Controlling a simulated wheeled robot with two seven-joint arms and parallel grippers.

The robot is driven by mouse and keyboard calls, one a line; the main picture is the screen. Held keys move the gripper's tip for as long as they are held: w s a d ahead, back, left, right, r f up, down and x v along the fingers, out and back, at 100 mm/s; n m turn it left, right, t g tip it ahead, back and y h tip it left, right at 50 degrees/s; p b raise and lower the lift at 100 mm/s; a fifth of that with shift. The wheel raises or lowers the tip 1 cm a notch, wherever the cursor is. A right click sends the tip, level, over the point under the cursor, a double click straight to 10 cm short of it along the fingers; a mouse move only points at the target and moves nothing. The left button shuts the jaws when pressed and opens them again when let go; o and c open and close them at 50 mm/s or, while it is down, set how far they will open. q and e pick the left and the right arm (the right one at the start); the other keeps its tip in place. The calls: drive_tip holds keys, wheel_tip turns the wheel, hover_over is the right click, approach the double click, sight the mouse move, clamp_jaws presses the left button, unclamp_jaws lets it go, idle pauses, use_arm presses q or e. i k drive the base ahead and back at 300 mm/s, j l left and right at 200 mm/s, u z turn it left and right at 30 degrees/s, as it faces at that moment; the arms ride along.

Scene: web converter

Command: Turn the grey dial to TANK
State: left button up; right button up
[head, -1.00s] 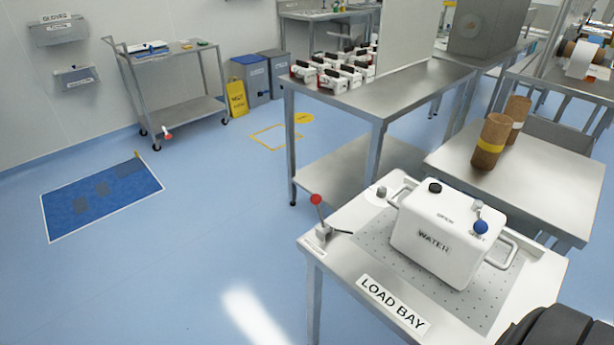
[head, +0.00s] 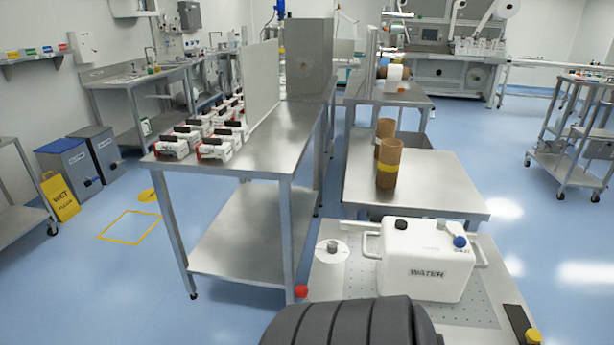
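The grey dial (head: 332,246) stands on a round white plate (head: 321,256) at the back left of the load bay table (head: 325,280). Any lettering on the plate is too small to read, so I cannot tell where the dial points. Beside it, to the right, is a white tank (head: 428,262) marked WATER, with a black cap (head: 401,225), a blue knob (head: 460,241) and side handles. Neither of my grippers shows. A dark ribbed part, apparently of my own arm, covers the front of the table.
A red ball knob (head: 301,291) is at the table's left edge, a yellow knob (head: 533,336) at its front right. Behind stand a steel table with brown rolls (head: 388,165) and a longer bench (head: 262,140) with several white-and-black devices. Blue floor (head: 120,290) is open at left.

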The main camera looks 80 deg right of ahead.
sight(332, 246)
drive_tip(key=i+l+z, duration=0.1)
drive_tip(key=i+z, duration=0.7)
drive_tip(key=i+j+z, duration=0.25)
drive_tip(key=z, duration=0.2)
drive_tip(key=i+j+z, duration=0.4)
drive_tip(key=i+l+z, duration=0.15)
drive_tip(key=z, duration=0.3)
drive_tip(key=i+z, duration=0.4)
drive_tip(key=i+l+z, duration=0.1)
drive_tip(key=z, duration=0.35)
drive_tip(key=i+j+z, duration=0.1)
drive_tip(key=i+z, duration=0.15)
drive_tip(key=z, duration=0.2)
drive_tip(key=i+j+z, duration=0.15)
drive_tip(key=z, duration=0.25)
drive_tip(key=i, duration=0.05)
